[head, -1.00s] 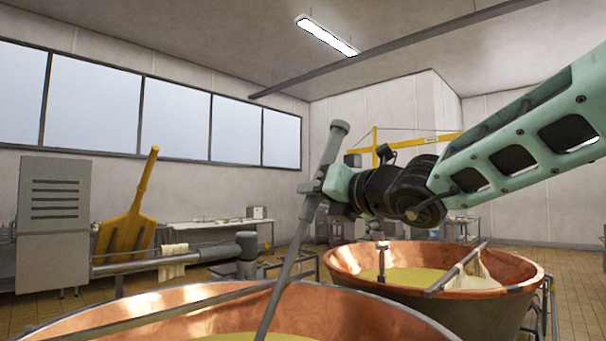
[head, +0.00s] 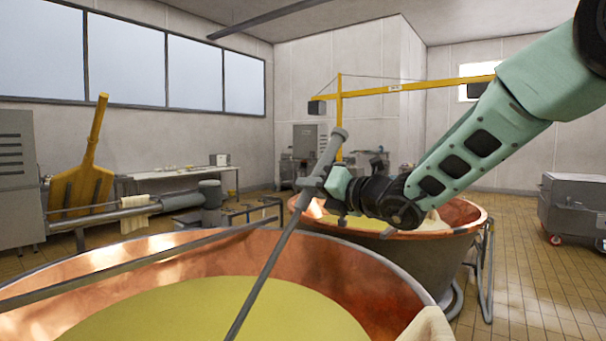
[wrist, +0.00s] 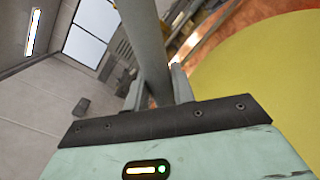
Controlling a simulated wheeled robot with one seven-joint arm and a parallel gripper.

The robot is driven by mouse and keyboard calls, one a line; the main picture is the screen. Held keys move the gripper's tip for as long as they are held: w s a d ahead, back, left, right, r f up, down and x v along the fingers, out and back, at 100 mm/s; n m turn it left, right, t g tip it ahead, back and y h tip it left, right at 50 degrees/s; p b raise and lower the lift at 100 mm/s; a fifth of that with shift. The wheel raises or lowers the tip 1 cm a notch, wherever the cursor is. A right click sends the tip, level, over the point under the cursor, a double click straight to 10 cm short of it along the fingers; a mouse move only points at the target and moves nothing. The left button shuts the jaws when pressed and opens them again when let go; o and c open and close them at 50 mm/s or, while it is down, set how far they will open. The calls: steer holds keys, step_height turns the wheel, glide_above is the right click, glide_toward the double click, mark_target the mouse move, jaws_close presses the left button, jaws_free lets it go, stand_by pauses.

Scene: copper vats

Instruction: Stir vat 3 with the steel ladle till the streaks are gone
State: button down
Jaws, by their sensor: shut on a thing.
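The steel ladle (head: 270,265) is a long grey rod with a knobbed top end, tilted with its lower part toward the bottom of the head view. My gripper (head: 314,186) is shut on its upper handle, above the near copper vat (head: 335,268). The handle also shows between the fingers in the wrist view (wrist: 148,45). The ladle's lower end is out of frame, so I cannot tell how deep it sits. The vat holds yellow liquid (head: 170,315), with no streaks visible in the part shown. I see no number on this vat.
A second copper vat (head: 415,255) stands behind, partly hidden by my arm. A pale cloth (head: 430,328) hangs at the near vat's right rim. A grey bar (head: 130,268) crosses the near vat. A grey wheeled cart (head: 575,210) stands right; tiled floor between is clear.

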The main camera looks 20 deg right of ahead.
steer(key=w+d+f+m+b, duration=0.1)
steer(key=w+d+f+m, duration=0.15)
steer(key=d+f, duration=0.4)
steer(key=w+d+f+m+b, duration=0.1)
steer(key=w+d+f+m, duration=0.15)
steer(key=f, duration=0.65)
steer(key=w+d+f+m+b, duration=0.2)
steer(key=w+d+f, duration=0.1)
steer(key=d+f, duration=0.3)
step_height(320, 180, down, 30)
steer(key=s+a+m+b, duration=0.1)
steer(key=a+m+b, duration=0.1)
steer(key=m+b, duration=0.5)
steer(key=shift+a+b, duration=0.2)
steer(key=shift+b, duration=0.15)
steer(key=shift+f, duration=0.1)
stand_by(0.5)
steer(key=shift+d, duration=0.1)
